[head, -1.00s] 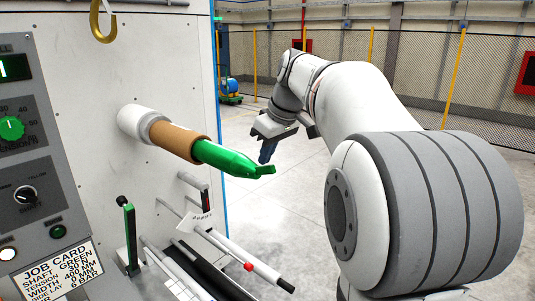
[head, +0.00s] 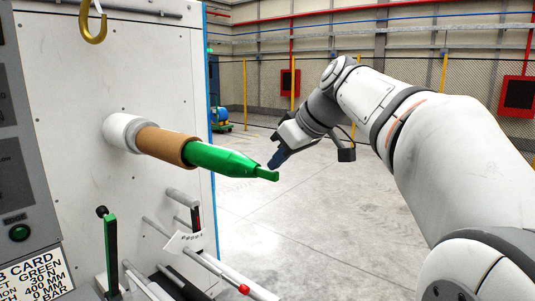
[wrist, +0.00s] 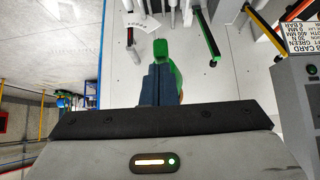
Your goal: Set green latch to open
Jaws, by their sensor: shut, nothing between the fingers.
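The green shaft (head: 215,157) sticks out from the white panel, with a brown core sleeve (head: 163,144) around it. At its tapered tip is the green latch (head: 268,174), a small flat tab pointing outward, roughly in line with the shaft. My gripper (head: 275,163) is beside the tip, its dark blue fingers just above the latch in the picture. In the wrist view the shut fingers (wrist: 158,84) hold nothing and partly cover the shaft, with the latch (wrist: 161,50) just past their tips. I cannot tell whether they touch.
A yellow hook (head: 93,24) hangs above. A job card (head: 37,277) is at lower left.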

